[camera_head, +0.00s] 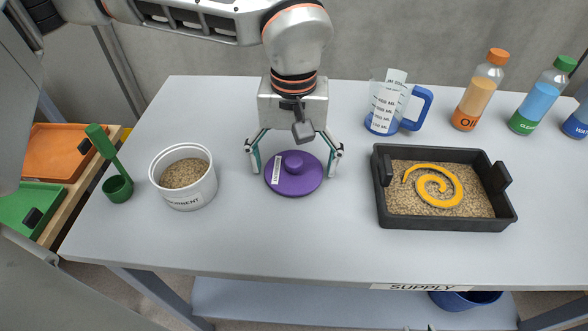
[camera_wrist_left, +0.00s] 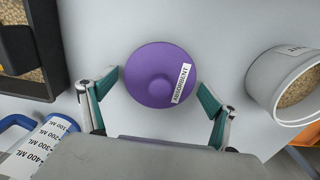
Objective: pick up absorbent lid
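The absorbent lid is a round purple disc (camera_head: 285,182) with a central knob and a white label, lying flat on the table. In the left wrist view the lid (camera_wrist_left: 153,84) shows its label reading ABSORBENT. My left gripper (camera_head: 294,168) points down over the lid with its fingers spread, one on each side of it. In the left wrist view the fingers of this gripper (camera_wrist_left: 153,90) are wide apart, with nothing held between them. The white absorbent tub (camera_head: 190,195) stands open to the left, filled with tan granules. My right gripper is not in view.
A black tray (camera_head: 385,208) of granules with an orange spiral stands on the right. A measuring jug (camera_head: 381,121) and several bottles, one orange-capped (camera_head: 478,92), stand at the back. A green scoop (camera_head: 117,187) is at the left edge. The front of the table is clear.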

